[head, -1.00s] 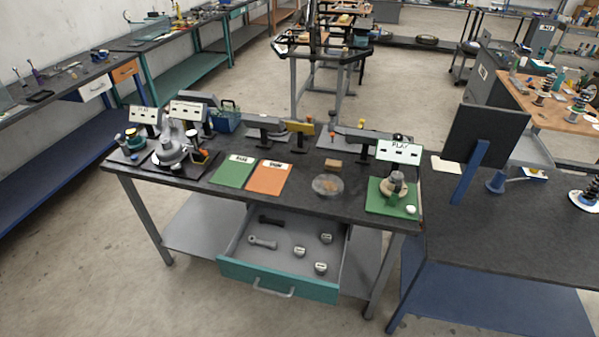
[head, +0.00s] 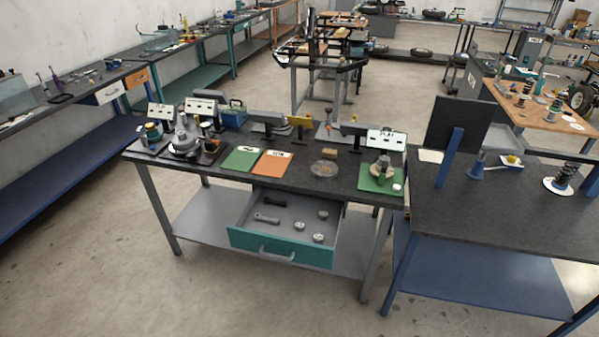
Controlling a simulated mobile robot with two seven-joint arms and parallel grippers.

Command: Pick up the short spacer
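The open drawer (head: 281,247) of the middle workbench has a teal front and a grey inside. In it lie three small round grey pieces with pale tops: one at the back right (head: 323,214), one in the middle (head: 299,226) and one near the front right (head: 318,238). I cannot tell which of them, if any, is the short spacer. A grey wrench-like part (head: 266,218) and a black part (head: 275,202) lie at the drawer's left and back. Neither of my grippers is in view.
The bench top (head: 215,174) holds a green card (head: 241,158), an orange card (head: 272,163), a round clear dish (head: 324,169) and a green plate (head: 379,184) with a fixture. A blue-legged table (head: 500,205) stands close on the right. The floor before the drawer is clear.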

